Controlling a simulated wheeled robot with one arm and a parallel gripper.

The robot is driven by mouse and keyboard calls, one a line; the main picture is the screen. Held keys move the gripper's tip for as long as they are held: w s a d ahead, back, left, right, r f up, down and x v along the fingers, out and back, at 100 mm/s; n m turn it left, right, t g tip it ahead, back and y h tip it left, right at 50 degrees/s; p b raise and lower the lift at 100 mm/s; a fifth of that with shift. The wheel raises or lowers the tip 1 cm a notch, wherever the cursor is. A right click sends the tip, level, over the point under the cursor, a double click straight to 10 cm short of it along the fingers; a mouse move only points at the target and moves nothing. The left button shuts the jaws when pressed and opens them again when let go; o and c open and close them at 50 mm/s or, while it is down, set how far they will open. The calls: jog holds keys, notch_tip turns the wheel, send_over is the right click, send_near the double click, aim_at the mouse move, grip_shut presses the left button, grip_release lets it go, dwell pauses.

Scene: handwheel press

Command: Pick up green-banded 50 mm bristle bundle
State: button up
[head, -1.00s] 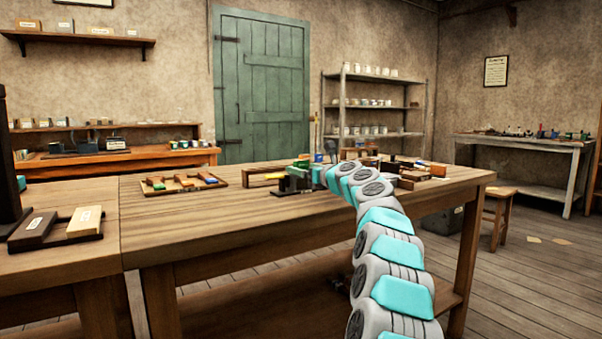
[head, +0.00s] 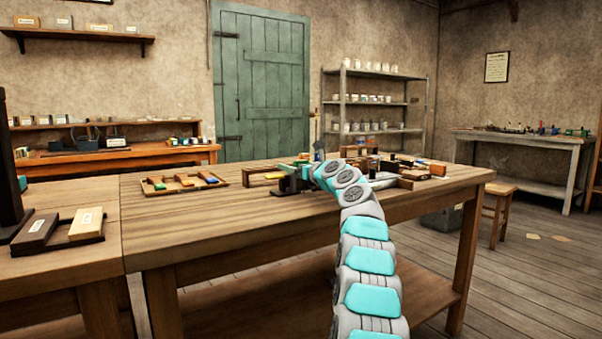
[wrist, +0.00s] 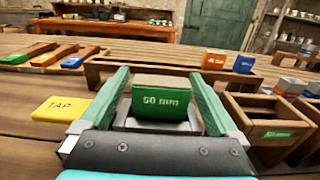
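The green-banded 50 mm bristle bundle (wrist: 160,103) is in the middle of the wrist view, its label facing me and its top brown. It stands between the two green fingers of my gripper (wrist: 160,75). The fingers are apart, one on each side of it, and a narrow gap seems to show at each side. A grey surface shows just below the bundle. In the head view my gripper (head: 290,178) is low over the workbench (head: 225,215), and I cannot make out the bundle there.
A low wooden rail (wrist: 105,72) stands behind the bundle, with orange (wrist: 214,60) and blue (wrist: 244,64) banded blocks near its right end. A yellow TAP block (wrist: 62,108) lies left. A wooden box with a green label (wrist: 262,112) stands close right. A tray (head: 152,192) lies farther left.

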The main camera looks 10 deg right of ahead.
grip_shut()
dwell(0.6)
jog(key=shift+r, duration=0.15)
